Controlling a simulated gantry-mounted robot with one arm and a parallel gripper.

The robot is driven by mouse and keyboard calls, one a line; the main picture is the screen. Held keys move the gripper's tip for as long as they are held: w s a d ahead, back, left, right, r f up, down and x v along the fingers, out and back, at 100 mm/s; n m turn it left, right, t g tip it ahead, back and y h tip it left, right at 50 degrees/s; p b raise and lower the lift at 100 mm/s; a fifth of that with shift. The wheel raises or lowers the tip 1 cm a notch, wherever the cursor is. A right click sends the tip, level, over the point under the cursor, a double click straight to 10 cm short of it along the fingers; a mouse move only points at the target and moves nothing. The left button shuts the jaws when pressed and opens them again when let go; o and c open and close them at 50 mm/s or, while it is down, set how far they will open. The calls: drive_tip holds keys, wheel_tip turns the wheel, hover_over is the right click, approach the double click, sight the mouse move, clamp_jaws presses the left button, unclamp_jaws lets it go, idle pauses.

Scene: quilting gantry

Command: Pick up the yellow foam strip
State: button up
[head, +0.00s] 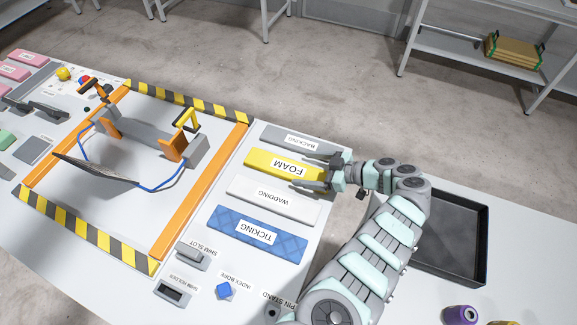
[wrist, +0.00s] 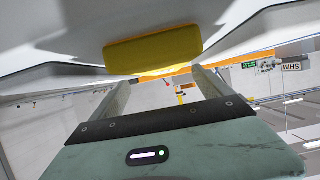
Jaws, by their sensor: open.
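The yellow foam strip (head: 262,161), labelled FOAM, lies flat on the table between the grey BACKING strip and the white WADDING strip. My gripper (head: 312,172) is at the strip's right end. Its fingers are apart, one towards the backing side and one towards the wadding side, with the strip's end between or just beneath them; I cannot tell whether they touch it. In the wrist view a yellow block, the foam strip (wrist: 153,49), shows ahead of the open fingers (wrist: 164,88). The strip's right end is partly hidden by my gripper.
The grey backing strip (head: 289,138), white wadding strip (head: 250,204) and blue ticking strip (head: 280,244) lie close by in a row. An orange-railed frame (head: 197,194) with striped edges stands left. A black tray (head: 477,245) is at the right, behind my arm.

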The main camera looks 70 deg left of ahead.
sight(290, 168)
drive_tip(key=shift+s+a+r+p, duration=0.1)
drive_tip(key=shift+s+a+p, duration=0.05)
drive_tip(key=shift+s+p, duration=0.3)
drive_tip(key=shift+p+x, duration=0.4)
drive_tip(key=shift+x, duration=1.75)
drive_tip(key=shift+c, duration=0.2)
drive_tip(key=c, duration=1.4)
